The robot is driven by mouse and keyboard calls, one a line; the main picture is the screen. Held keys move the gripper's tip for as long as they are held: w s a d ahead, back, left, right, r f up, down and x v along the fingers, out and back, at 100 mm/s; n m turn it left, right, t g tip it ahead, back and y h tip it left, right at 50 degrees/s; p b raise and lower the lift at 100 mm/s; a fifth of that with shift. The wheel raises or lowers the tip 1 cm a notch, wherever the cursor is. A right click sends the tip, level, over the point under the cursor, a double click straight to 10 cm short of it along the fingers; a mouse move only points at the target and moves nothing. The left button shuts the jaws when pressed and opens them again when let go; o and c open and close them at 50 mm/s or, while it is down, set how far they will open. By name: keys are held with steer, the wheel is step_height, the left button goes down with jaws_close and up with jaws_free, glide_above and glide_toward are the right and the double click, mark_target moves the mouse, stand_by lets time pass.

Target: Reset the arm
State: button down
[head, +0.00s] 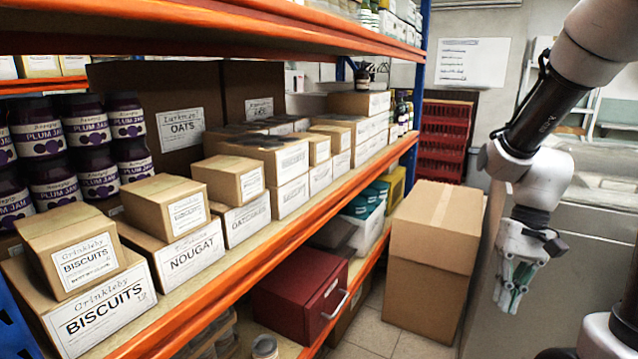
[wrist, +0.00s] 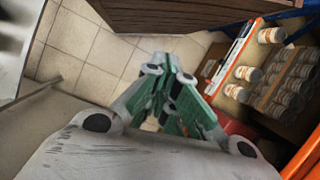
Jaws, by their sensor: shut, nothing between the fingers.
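My gripper (head: 514,284) hangs at the right of the head view, pointing down, with white links and green finger pads. It is shut and empty. In the wrist view my gripper (wrist: 172,66) shows in the middle, its green-padded fingers meeting at the tips above the tiled floor. Nothing touches the fingers in either view. My arm comes down from the upper right of the head view, bent at the elbow.
An orange shelf (head: 262,243) at left bears boxes and plum jam jars (head: 90,131). A large carton (head: 432,245) stands on the floor left of my gripper. A red drawer box (head: 301,292) sits on the lower shelf. The tiled floor (wrist: 88,53) shows some free room.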

steer(key=s+r+n+t+h, duration=0.1)
steer(key=s+r+t, duration=0.1)
steer(key=r, duration=0.5)
steer(key=s+d+r+n+t+h, duration=0.1)
steer(key=s+r+n+t, duration=0.1)
steer(key=r+t, duration=0.3)
step_height(320, 180, up, 2)
steer(key=shift+s+d+r+t+h, duration=0.25)
steer(key=shift+s+t+h, duration=0.05)
steer(key=shift+s, duration=0.55)
